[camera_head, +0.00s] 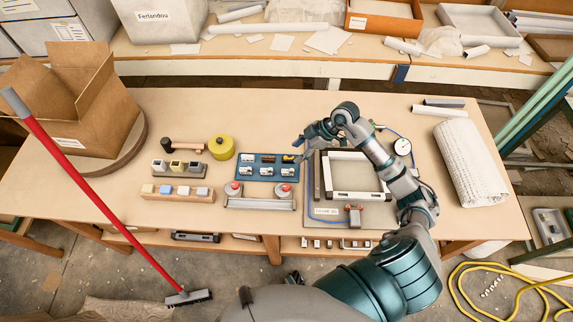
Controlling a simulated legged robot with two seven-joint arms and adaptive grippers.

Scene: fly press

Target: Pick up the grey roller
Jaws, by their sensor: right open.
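I cannot tell for sure which part is the grey roller. A dark grey cylinder (443,102) lies at the back right of the table, beside a white roll (439,111). My right gripper (303,151) is open and empty, above the table near the right end of the blue tray (252,174). It is left of the dark cylinder and behind the grey bar, apart from both. My left gripper is out of view.
A square frame (325,186) with a gauge (402,147) stands under my right arm. A white textured roll (469,160) lies right. The table's back middle is clear.

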